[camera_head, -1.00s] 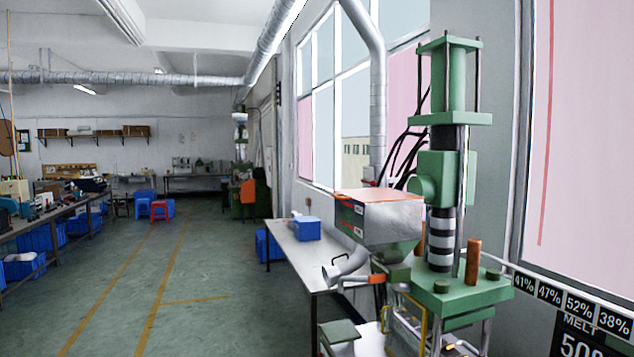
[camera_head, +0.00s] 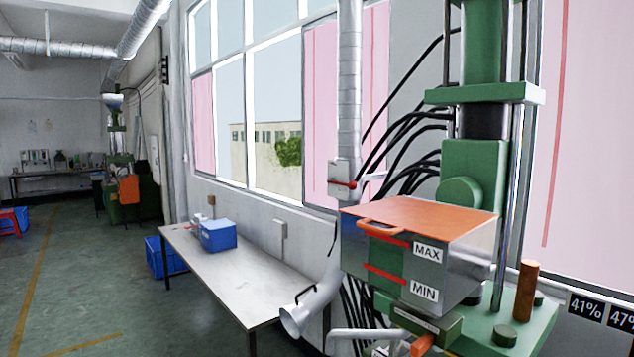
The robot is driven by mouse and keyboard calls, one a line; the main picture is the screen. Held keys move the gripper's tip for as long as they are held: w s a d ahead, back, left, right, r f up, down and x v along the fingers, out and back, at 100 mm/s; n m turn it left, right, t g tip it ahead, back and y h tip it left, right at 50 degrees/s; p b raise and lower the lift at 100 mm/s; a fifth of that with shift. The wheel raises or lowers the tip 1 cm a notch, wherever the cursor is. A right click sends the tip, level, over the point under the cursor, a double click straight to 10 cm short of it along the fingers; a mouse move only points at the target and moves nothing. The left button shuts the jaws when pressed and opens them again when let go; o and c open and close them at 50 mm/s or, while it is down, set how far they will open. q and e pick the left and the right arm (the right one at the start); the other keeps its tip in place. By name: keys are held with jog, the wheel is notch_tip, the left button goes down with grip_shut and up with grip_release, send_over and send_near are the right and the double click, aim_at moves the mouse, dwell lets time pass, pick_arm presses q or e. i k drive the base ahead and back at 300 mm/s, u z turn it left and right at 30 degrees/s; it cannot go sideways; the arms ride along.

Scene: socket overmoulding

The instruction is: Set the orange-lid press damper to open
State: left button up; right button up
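The press (camera_head: 480,170) is green and stands at the right, with a grey metal hopper (camera_head: 470,258) under an orange lid (camera_head: 425,218). The lid looks shut. Behind the hopper a ribbed grey duct (camera_head: 349,90) runs down the wall. On the duct is a pale box (camera_head: 340,173) with a small red lever (camera_head: 345,184), probably the damper. The lever looks roughly horizontal, but whether that is open or shut I cannot tell. Neither of my grippers is in view.
A long pale table (camera_head: 235,275) with a blue bin (camera_head: 218,236) stands along the window wall. A curved grey pipe (camera_head: 305,305) sits by the hopper. Black hoses (camera_head: 415,130) hang behind the press. The floor at the left (camera_head: 120,290) is mostly clear.

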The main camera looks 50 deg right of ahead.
aim_at(351, 185)
jog(key=z, duration=0.75)
jog(key=i, duration=1.55)
jog(key=z, duration=0.9)
